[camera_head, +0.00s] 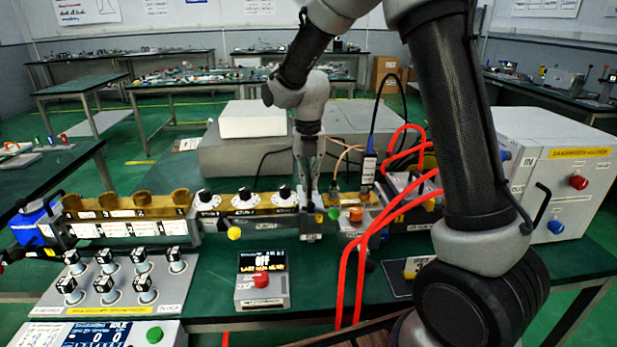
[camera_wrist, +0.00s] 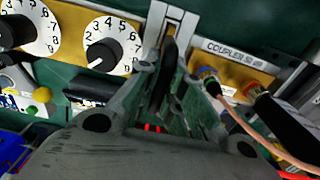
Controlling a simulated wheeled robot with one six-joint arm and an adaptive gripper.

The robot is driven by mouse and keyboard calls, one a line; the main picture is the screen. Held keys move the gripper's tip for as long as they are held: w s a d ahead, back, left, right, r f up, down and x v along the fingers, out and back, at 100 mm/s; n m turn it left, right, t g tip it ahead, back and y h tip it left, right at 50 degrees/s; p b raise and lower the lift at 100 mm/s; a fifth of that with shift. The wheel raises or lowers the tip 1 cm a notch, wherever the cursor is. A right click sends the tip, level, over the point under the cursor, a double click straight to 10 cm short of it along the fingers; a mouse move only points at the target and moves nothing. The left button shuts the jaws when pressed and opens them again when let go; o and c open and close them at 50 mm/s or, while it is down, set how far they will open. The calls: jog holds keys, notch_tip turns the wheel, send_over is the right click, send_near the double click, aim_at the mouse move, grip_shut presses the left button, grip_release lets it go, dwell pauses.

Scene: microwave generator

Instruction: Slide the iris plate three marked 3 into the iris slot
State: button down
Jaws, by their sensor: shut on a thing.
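My gripper (camera_head: 309,178) points down over the bench line, just right of the three white dials. In the wrist view, its fingers (camera_wrist: 166,75) are closed around a thin dark upright piece (camera_wrist: 169,62), which I take to be the iris plate. No mark 3 is readable on it. A pale metal fitting with a narrow slit (camera_wrist: 172,18), likely the iris slot, stands just beyond the fingertips, between the dials and the part labelled coupler. It also shows below my gripper in the head view (camera_head: 311,226). Whether the plate has entered it cannot be told.
White dials (camera_head: 244,196) stand left of the fitting, and the coupler with cable connectors (camera_wrist: 210,80) stands right. Red hoses (camera_head: 345,270) loop at the right near my arm. A grey box (camera_head: 240,155) stands behind.

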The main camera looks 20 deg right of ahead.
jog(key=shift+f, duration=1)
jog(key=c, duration=1.5)
grip_release()
jog(key=shift+o, duration=0.2)
